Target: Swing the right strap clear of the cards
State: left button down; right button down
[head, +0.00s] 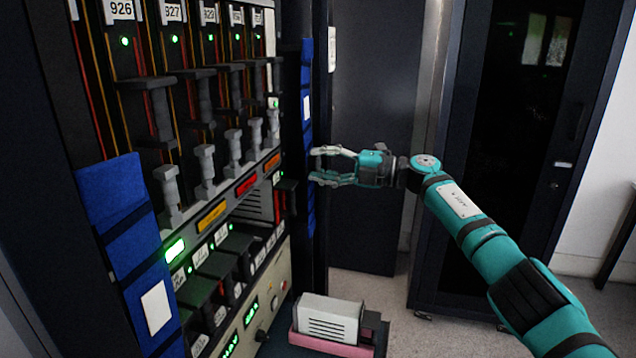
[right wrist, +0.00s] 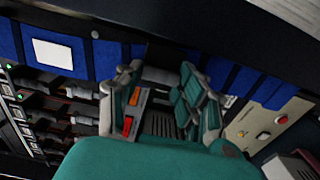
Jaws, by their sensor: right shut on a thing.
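The right strap (head: 307,134) is a blue segmented band with a white label, hanging upright along the right side of the card rack in the head view. It runs across the top of the right wrist view (right wrist: 92,60). My right gripper (head: 315,166) is at its middle, with its fingers either side of a dark section; it is shut on the strap, though the contact is partly hidden. In the right wrist view the gripper (right wrist: 160,78) covers part of the strap. The cards (head: 159,105), dark with grey handles and number labels, stand in the rack left of the strap. My left gripper is out of view.
A second blue strap (head: 115,198) hangs at the rack's left side. A cream panel (head: 262,312) with knobs is low on the rack. A pale box (head: 330,318) sits on a pink base below my gripper. A dark cabinet (head: 505,150) stands behind my right arm.

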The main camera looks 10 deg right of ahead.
jog(key=shift+w+d+n, duration=0.25)
jog(key=shift+w+n, duration=0.05)
jog(key=shift+w, duration=0.3)
jog(key=c, duration=0.8)
grip_release()
jog(key=shift+d, duration=0.1)
jog(key=v, duration=1.2)
